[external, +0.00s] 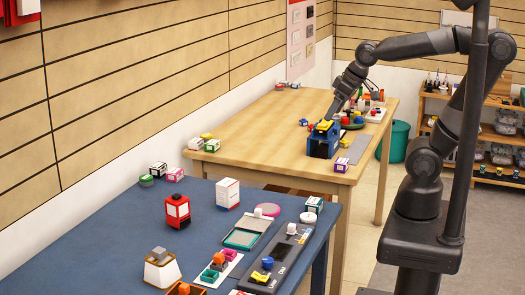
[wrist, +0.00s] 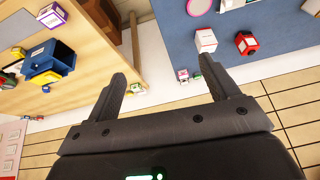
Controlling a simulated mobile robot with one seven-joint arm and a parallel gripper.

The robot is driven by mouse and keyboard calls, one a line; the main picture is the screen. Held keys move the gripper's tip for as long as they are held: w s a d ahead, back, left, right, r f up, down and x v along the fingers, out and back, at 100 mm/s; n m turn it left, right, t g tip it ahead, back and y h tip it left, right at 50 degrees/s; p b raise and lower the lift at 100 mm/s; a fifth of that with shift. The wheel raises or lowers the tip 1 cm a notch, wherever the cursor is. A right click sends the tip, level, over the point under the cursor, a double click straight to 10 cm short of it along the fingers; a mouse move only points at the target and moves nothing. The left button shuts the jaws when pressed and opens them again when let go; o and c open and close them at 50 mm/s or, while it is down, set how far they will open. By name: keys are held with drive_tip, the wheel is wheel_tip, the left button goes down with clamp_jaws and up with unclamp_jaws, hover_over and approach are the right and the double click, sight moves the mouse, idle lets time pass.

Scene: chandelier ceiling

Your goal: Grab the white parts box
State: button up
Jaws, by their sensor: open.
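I cannot tell which is called the parts box. My gripper (wrist: 163,72) is open with nothing between its fingers. In the external view my gripper (external: 329,118) appears just above the blue bin (external: 322,142), well away from the blue-table box.
A red lantern-like object (external: 177,211) stands left of the blue-table box. A grey-green tray (external: 243,238) and a dark panel (external: 277,263) lie in front of it. The wooden table (external: 265,125) has bare room in its middle. A slatted wall runs behind.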

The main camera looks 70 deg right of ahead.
drive_tip(key=w+a+f, duration=0.2)
drive_tip(key=w, duration=0.6)
drive_tip(key=m+h, duration=0.1)
drive_tip(key=m, duration=0.1)
hover_over(230, 183)
drive_tip(key=s, duration=0.2)
wheel_tip(230, 183, down, 16)
drive_tip(key=shift+g, duration=0.5)
drive_tip(key=x, duration=0.4)
drive_tip(key=shift+a+f, duration=0.1)
drive_tip(key=shift+f, duration=0.15)
drive_tip(key=shift+s+x, duration=0.15)
drive_tip(key=shift+x, duration=1.2)
drive_tip(key=shift+s+x, duration=0.1)
drive_tip(key=shift+x, duration=1.25)
drive_tip(key=shift+a+f, duration=0.1)
drive_tip(key=shift+a, duration=0.05)
drive_tip(key=c, duration=1.1)
